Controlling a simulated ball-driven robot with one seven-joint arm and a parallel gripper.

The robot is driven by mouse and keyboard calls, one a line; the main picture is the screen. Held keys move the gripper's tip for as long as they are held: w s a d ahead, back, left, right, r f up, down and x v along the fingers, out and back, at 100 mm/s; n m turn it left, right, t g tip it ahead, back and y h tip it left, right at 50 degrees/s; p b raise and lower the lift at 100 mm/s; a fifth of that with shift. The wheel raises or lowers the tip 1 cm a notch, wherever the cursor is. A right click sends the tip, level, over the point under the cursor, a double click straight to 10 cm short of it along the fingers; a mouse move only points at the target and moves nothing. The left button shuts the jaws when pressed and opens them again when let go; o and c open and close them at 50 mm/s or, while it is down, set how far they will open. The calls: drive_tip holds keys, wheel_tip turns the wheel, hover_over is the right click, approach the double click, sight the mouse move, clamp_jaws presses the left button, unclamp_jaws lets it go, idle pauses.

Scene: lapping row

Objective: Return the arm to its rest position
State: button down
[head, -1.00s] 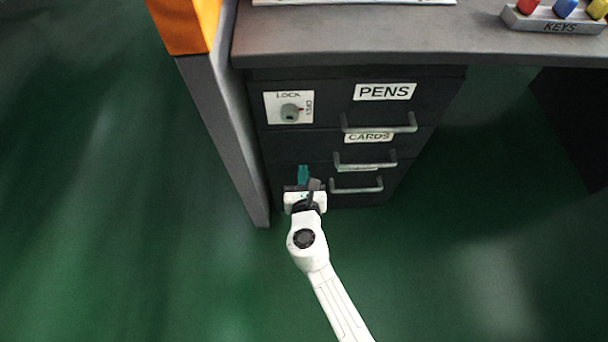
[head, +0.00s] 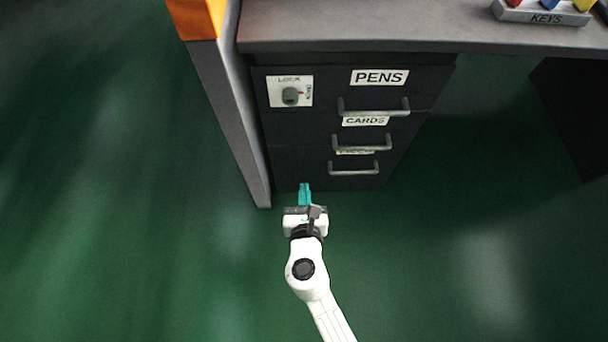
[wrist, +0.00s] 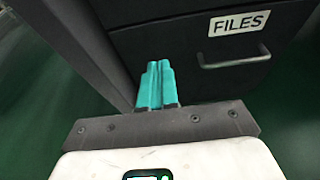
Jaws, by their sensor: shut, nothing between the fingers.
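My gripper (head: 305,188) has teal fingers and a white wrist body. It is in front of the lower left part of a dark drawer cabinet (head: 295,160), over the green floor. In the wrist view the two teal fingers (wrist: 155,75) lie together with nothing between them. They point toward the cabinet's lower left area, left of the FILES label (wrist: 238,23) and its grey handle (wrist: 235,58). My white arm reaches up from the bottom of the head view.
The cabinet has PENS (head: 380,77), CARDS (head: 365,121) and a lower drawer, all apparently shut. A grey desk leg (head: 235,125) stands close left. A KEYS rack (head: 543,12) is on the desktop. Green floor (head: 120,240) is open around.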

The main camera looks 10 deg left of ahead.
drive_tip(key=s+d+r+m+g+h, duration=0.15)
drive_tip(key=d+m+h, duration=0.35)
drive_tip(key=d+m, duration=0.65)
drive_tip(key=d+r+m+g+h, duration=0.25)
drive_tip(key=d+m+h, duration=0.25)
drive_tip(key=d+m, duration=0.7)
drive_tip(key=s+d+f+m+g+y, duration=0.15)
drive_tip(key=s+d+m+g, duration=0.45)
drive_tip(key=s+d+m, duration=0.6)
drive_tip(key=s+r+m+g+y, duration=0.2)
drive_tip(key=s+m+g+y, duration=0.15)
drive_tip(key=s, duration=0.45)
wheel_tip(320, 180, up, 31)
drive_tip(key=p, duration=3.1)
drive_tip(key=shift+a+m+t+y, duration=0.3)
drive_tip(key=shift+t+y, duration=0.05)
drive_tip(key=shift+y, duration=0.05)
drive_tip(key=shift+f, duration=0.1)
